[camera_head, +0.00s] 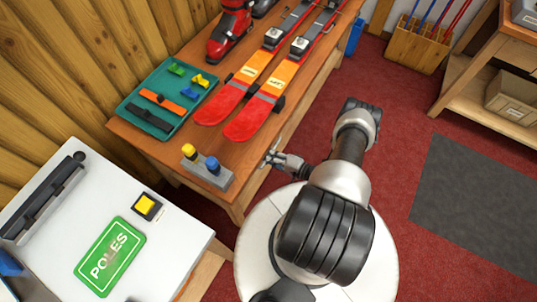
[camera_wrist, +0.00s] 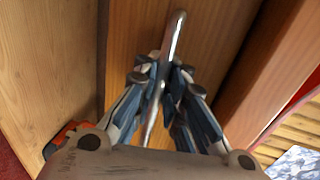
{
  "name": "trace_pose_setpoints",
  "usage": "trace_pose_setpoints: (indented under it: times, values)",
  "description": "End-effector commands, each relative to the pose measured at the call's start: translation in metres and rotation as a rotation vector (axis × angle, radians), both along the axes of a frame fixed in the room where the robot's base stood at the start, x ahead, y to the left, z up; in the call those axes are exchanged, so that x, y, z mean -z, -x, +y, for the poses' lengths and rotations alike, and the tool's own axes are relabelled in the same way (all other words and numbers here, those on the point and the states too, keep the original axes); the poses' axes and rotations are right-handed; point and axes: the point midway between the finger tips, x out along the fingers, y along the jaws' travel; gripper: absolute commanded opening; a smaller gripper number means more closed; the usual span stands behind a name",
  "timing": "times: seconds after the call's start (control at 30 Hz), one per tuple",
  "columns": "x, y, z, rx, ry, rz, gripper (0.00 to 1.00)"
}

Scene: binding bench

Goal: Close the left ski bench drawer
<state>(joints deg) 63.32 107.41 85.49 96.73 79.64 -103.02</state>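The ski bench (camera_head: 165,150) is a wooden table along the panelled wall. In the wrist view, a plain wooden drawer front (camera_wrist: 130,35) fills the middle, with a slim metal bar handle (camera_wrist: 176,28) on it. My gripper (camera_wrist: 163,80) has its fingers on both sides of this bar, close against it, and looks shut on it. In the head view my gripper (camera_head: 272,158) is at the bench's front edge, near its left end. My arm and the bench top hide most of the drawer there, so I cannot tell how far out it stands.
On the bench are two red and orange skis (camera_head: 262,115), red boots (camera_head: 230,35), a green tray (camera_head: 160,103) and a block with yellow and blue knobs (camera_head: 208,170). A white-topped table (camera_head: 160,245) stands at the left.

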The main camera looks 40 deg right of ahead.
Motion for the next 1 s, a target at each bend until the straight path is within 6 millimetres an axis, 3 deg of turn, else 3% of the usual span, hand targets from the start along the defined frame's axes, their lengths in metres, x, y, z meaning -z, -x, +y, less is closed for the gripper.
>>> trace_pose_setpoints:
  times: [0.13,0.53,1.0]
  values:
    - [-0.001,0.0,0.0,0.0,0.001,0.0,0.18]
    - [-0.001,0.007,-0.004,0.001,0.0,0.001,0.18]
    - [-0.019,0.086,-0.037,0.006,0.001,0.0,0.18]
